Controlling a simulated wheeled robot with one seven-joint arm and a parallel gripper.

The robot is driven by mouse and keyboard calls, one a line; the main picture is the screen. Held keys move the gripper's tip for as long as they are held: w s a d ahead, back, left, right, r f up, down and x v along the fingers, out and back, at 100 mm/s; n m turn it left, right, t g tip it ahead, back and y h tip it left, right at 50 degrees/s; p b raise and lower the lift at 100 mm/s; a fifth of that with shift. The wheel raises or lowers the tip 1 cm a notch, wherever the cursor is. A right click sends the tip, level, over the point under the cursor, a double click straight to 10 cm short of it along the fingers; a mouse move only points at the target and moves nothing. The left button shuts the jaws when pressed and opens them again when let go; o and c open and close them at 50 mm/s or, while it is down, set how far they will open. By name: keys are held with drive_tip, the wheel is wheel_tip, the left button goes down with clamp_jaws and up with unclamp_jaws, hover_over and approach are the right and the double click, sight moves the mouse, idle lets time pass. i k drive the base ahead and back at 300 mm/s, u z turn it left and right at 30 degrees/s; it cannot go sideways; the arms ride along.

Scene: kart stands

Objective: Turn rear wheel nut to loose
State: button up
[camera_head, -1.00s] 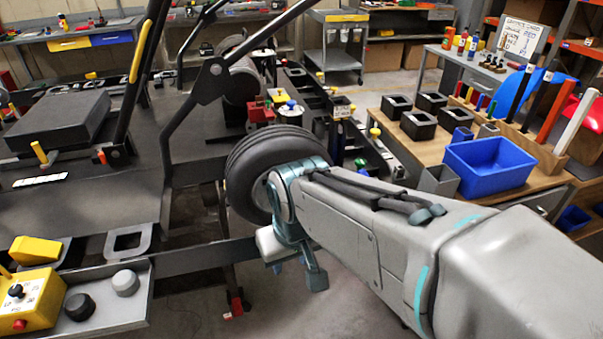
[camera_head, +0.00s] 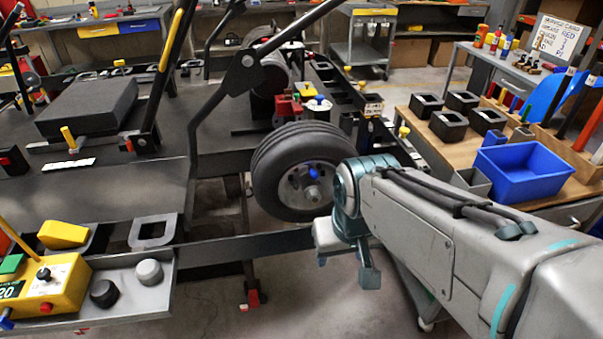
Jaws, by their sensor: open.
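The rear wheel (camera_head: 270,178) is a black tyre with a grey hub, mounted at the near right end of the dark kart stand. A small blue knob (camera_head: 314,173) sits on the hub, with a grey round piece (camera_head: 312,193) just below it. I cannot tell which of these is the nut, or its setting. My gripper (camera_head: 328,234) is at the end of my grey and teal arm, in front of the wheel's lower right edge. It is open, below and right of the hub, and looks apart from the blue knob. Its fingertips are hard to make out.
A dark frame bar (camera_head: 250,245) runs left below the wheel. A grey tray (camera_head: 150,291) with knobs and a yellow control box (camera_head: 50,285) stands front left. A blue bin (camera_head: 522,172) and black square holders stand on the bench at right. Open floor lies below the wheel.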

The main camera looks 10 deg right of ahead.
sight(314, 197)
drive_tip(key=z, duration=0.3)
drive_tip(key=k, duration=0.7)
drive_tip(key=z, duration=0.5)
drive_tip(key=k, duration=0.55)
drive_tip(key=u, duration=0.05)
drive_tip(key=i, duration=0.55)
drive_tip(key=z, duration=0.4)
